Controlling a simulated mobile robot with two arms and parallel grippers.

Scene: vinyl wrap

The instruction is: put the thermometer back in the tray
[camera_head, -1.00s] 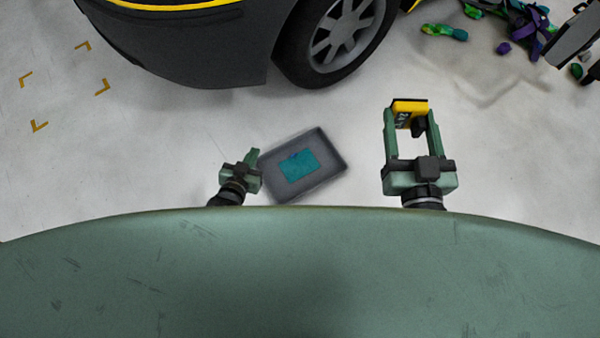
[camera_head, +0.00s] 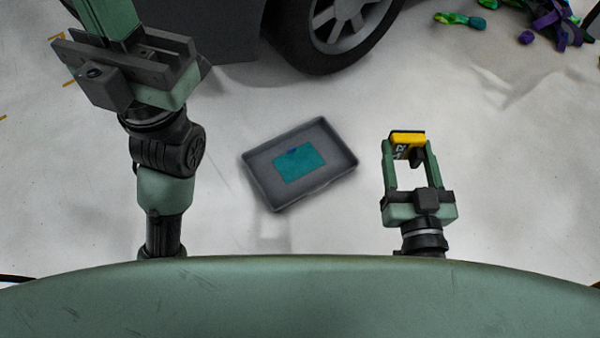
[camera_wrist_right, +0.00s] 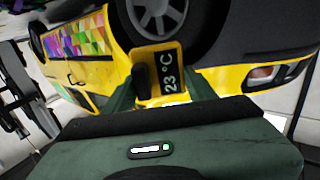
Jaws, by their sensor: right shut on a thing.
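The thermometer (camera_head: 408,139) is a yellow block with a black display. In the right wrist view the thermometer (camera_wrist_right: 168,76) reads "23 °C". My right gripper (camera_head: 407,150) is shut on it, with one finger on each side, and holds it to the right of the tray. The tray (camera_head: 253,176) is a grey, shallow rectangular box on the floor with a flat teal piece (camera_head: 299,163) inside. My left gripper (camera_head: 130,70) is at the upper left, beyond and left of the tray. Its fingertips run out of the picture.
A car with a dark wheel (camera_head: 345,25) stands beyond the tray. Several coloured scraps (camera_head: 550,20) lie on the floor at the upper right. The pale floor between the tray and my right gripper is clear.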

